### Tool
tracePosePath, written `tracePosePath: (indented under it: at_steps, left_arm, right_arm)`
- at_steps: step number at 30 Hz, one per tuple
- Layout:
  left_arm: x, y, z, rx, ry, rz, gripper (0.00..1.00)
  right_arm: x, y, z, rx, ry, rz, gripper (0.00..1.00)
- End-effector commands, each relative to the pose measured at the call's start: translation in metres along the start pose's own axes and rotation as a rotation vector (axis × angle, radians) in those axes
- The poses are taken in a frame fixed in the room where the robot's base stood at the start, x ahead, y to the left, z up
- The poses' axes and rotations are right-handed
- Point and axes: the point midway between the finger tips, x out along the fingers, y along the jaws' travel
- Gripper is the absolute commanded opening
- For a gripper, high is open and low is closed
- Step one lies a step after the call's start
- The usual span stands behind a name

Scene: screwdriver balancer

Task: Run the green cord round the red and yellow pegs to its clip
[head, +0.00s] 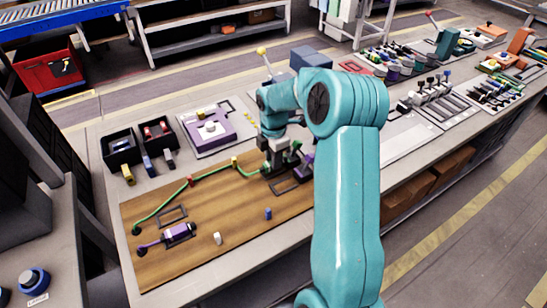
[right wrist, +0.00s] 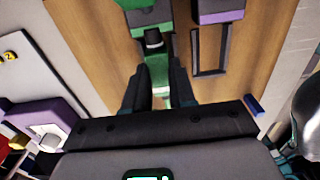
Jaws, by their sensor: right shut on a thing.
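The green cord (head: 211,171) runs in the head view from an anchor at the left of the wooden board (head: 200,255) up past the red peg (head: 190,181) and the yellow peg (head: 234,160) to my right gripper (head: 268,168). On which side of each peg it lies is too small to tell. In the right wrist view my right gripper (right wrist: 159,88) is shut on the cord's green end (right wrist: 158,70). A green block (right wrist: 150,14), perhaps the clip, lies just beyond the fingertips. My left gripper is in neither view.
A purple block (right wrist: 217,10) stands beside the green one. A purple plug (head: 178,232) with a short cord lies at the board's left. A blue peg (head: 268,213) and a white peg (head: 217,238) stand near the front. Black bins (head: 122,150) stand behind the board.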

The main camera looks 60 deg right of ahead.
Motion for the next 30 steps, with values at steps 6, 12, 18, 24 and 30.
tracePosePath:
  at_steps: [6, 12, 18, 24, 30]
  left_arm:
    - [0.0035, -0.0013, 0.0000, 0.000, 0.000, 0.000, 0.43]
    - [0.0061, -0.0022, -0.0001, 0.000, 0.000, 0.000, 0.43]
    - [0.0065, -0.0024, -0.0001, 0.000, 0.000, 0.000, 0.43]
    - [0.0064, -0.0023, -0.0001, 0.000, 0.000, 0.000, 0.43]
    - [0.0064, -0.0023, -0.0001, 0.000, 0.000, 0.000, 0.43]
  right_arm:
    - [0.0058, 0.0000, 0.0001, 0.000, 0.000, 0.000, 0.00]
    - [0.0102, 0.0000, 0.0001, 0.000, 0.000, 0.000, 0.00]
    - [0.0114, 0.0000, 0.0001, 0.000, 0.000, 0.000, 0.00]
    - [0.0113, 0.0000, 0.0001, 0.000, 0.000, 0.000, 0.00]
    - [0.0113, 0.0000, 0.0000, 0.000, 0.000, 0.000, 0.55]
